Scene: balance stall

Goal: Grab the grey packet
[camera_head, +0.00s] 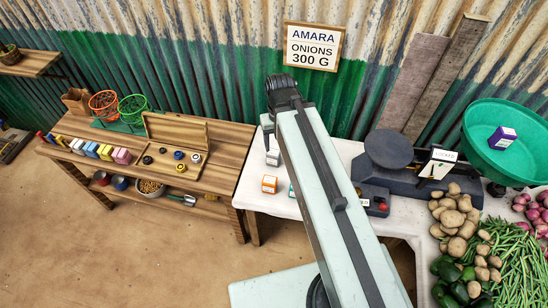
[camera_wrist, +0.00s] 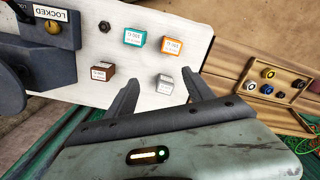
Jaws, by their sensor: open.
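The grey packet (camera_wrist: 165,84) is a small box with a white label on the white-topped table. In the wrist view it appears between my open fingertips, closer to the right finger; I cannot tell how far below them it is. In the head view the grey packet (camera_head: 273,158) stands just left of my arm. My gripper (camera_wrist: 162,76) is open and empty.
A brown packet (camera_wrist: 102,71) is left of the grey one, with teal (camera_wrist: 134,37) and orange (camera_wrist: 172,46) packets above. A dark nut-like weight (camera_wrist: 104,26) lies nearby. The scale (camera_head: 388,149), green pan (camera_head: 483,120) and vegetables are right; a wooden bench (camera_head: 215,150) is left.

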